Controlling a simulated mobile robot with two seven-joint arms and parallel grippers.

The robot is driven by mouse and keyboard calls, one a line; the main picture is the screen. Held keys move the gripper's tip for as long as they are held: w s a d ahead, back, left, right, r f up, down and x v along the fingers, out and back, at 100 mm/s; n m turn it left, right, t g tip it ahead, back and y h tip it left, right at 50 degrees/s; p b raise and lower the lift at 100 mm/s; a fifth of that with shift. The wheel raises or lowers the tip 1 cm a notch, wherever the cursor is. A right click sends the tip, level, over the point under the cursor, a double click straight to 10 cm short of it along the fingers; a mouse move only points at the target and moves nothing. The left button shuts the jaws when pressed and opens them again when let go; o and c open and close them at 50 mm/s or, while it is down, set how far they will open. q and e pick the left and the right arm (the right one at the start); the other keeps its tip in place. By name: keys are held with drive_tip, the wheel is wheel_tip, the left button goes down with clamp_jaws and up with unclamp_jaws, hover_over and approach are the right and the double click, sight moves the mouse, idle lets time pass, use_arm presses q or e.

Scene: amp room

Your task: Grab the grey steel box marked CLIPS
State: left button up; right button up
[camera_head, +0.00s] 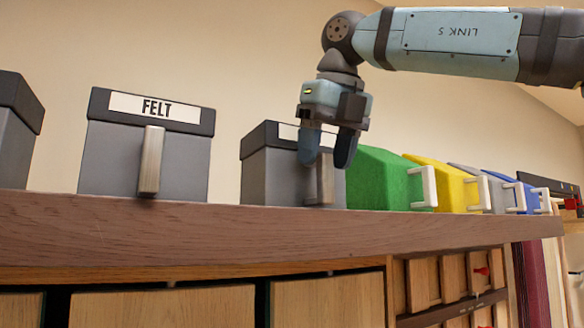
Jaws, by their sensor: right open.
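A grey steel box (268,178) with a dark lid band stands on the wooden shelf, in the middle of the camera_head view. Its white label is mostly hidden behind my right gripper, so I cannot read it. My right gripper (328,158) comes down from above, open, with its two fingers in front of this box's upper right part. The box's upright handle (325,180) shows just below the fingers. I cannot tell whether they touch it. Another grey box (105,160) is labelled FELT and has an upright handle. My left gripper is not in view.
Part of a dark-lidded grey box (15,140) shows at the left edge. The shelf's thick front edge (200,240) runs below the boxes, above wooden panels.

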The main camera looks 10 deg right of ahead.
drive_tip(key=shift+x, duration=1.15)
drive_tip(key=shift+w+d+f, duration=0.15)
drive_tip(key=shift+w+f, duration=0.2)
drive_tip(key=shift+w, duration=0.1)
drive_tip(key=shift+s+r, duration=0.1)
drive_tip(key=shift+s, duration=0.1)
drive_tip(key=shift+c, duration=1.1)
clamp_jaws()
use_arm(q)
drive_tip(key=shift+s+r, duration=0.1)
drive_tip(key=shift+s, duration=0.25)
use_arm(e)
drive_tip(key=shift+r, duration=0.45)
use_arm(q)
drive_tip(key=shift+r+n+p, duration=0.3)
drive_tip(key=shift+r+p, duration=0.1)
drive_tip(key=shift+p, duration=0.65)
use_arm(e)
wheel_tip(320, 180, up, 19)
